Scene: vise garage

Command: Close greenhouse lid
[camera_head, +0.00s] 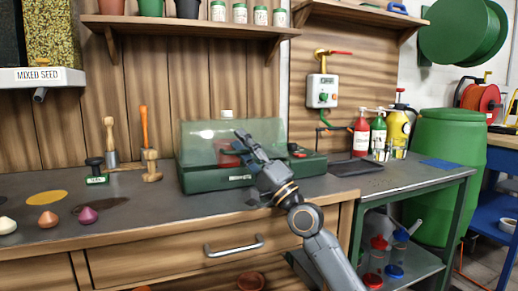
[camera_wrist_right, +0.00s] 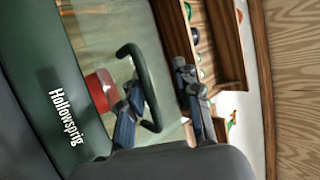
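The greenhouse's dark green base (camera_head: 215,182) sits on the workbench. Its clear greenish lid (camera_head: 196,134) stands up above the base and looks raised; its exact angle is hard to tell. My right gripper (camera_head: 244,143) is in front of the lid and hides part of it. In the right wrist view, the lid's dark green loop handle (camera_wrist_right: 136,50) passes between the two spread fingers of my right gripper (camera_wrist_right: 162,103). One finger is inside the loop and the other outside; I see no clear grip. The base shows "Hollowsprig" lettering (camera_wrist_right: 66,118). My left gripper is not in view.
A red object (camera_wrist_right: 101,90) shows behind the clear panel. Wooden-handled tools (camera_head: 150,168) stand left of the greenhouse. A dark tray (camera_head: 355,167) and several bottles (camera_head: 361,136) are to the right. A shelf (camera_head: 185,25) with pots hangs above.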

